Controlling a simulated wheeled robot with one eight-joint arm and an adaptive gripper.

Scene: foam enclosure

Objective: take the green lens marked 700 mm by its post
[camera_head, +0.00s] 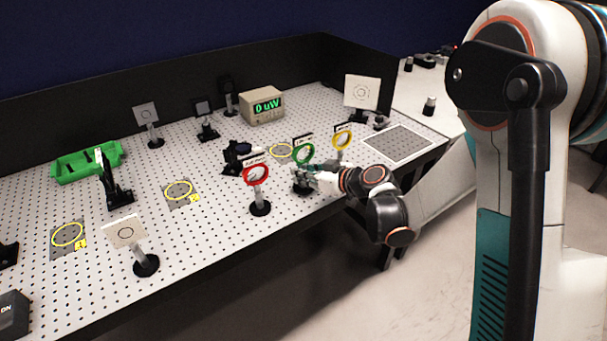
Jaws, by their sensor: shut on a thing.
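The green lens (303,153) stands upright on the perforated table, between a red lens and a yellow lens. A small label sits above its ring, too small to read surely. My gripper (306,179) comes in from the right, low at the post just below the green ring. It is shut on the post. The fingers hide most of the post, and the foot of the lens is partly covered.
The red lens (256,175) stands close on the left, the yellow lens (342,139) just behind on the right. A white screen (362,92) and a meter reading 0 uW (262,106) stand farther back. The outlined area (398,143) at right is empty.

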